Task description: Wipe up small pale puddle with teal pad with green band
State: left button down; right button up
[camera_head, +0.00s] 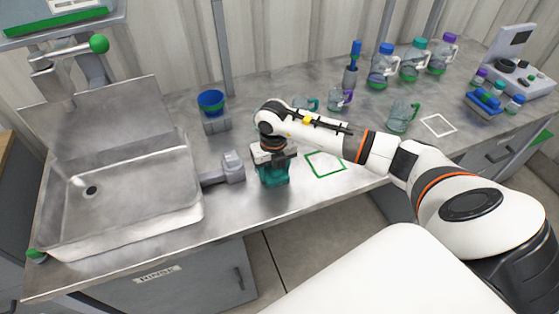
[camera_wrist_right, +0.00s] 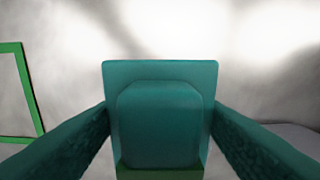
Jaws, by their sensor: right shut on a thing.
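My right gripper (camera_head: 272,176) is low over the steel counter, to the right of the sink, with its fingers pointing down. In the right wrist view, its two teal fingers (camera_wrist_right: 160,106) are shut on the sides of the teal pad (camera_wrist_right: 166,128). A green band (camera_wrist_right: 160,173) shows at the pad's near edge. I cannot tell whether the pad touches the counter. I cannot make out the small pale puddle; pale bright patches on the counter in the wrist view look like reflections. My left gripper is not in view.
The sink (camera_head: 180,208) is at left, with a grey fixture (camera_head: 232,167) beside my gripper. A green square outline (camera_head: 326,164) is marked to the right. A blue bowl (camera_head: 211,102), jugs, bottles and a scale (camera_head: 520,75) stand farther back. The counter's front edge is close.

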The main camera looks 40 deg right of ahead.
aim_at(258, 182)
jog(key=shift+w+a, duration=0.25)
jog(key=shift+a, duration=1)
jog(key=shift+w+a, duration=0.25)
jog(key=shift+a, duration=1)
jog(key=shift+d+r, duration=0.1)
jog(key=shift+d, duration=0.1)
jog(key=shift+s+d, duration=0.1)
jog(key=shift+d, duration=0.85)
jog(key=shift+s+d+b, duration=0.2)
jog(key=shift+d+b, duration=0.1)
jog(key=shift+d, duration=0.4)
jog(key=shift+s+d+f, duration=0.15)
jog(key=shift+s+d, duration=0.1)
jog(key=shift+d, duration=0.55)
jog(key=shift+s+d+f, duration=0.1)
jog(key=shift+s+d, duration=0.1)
jog(key=shift+d, duration=0.55)
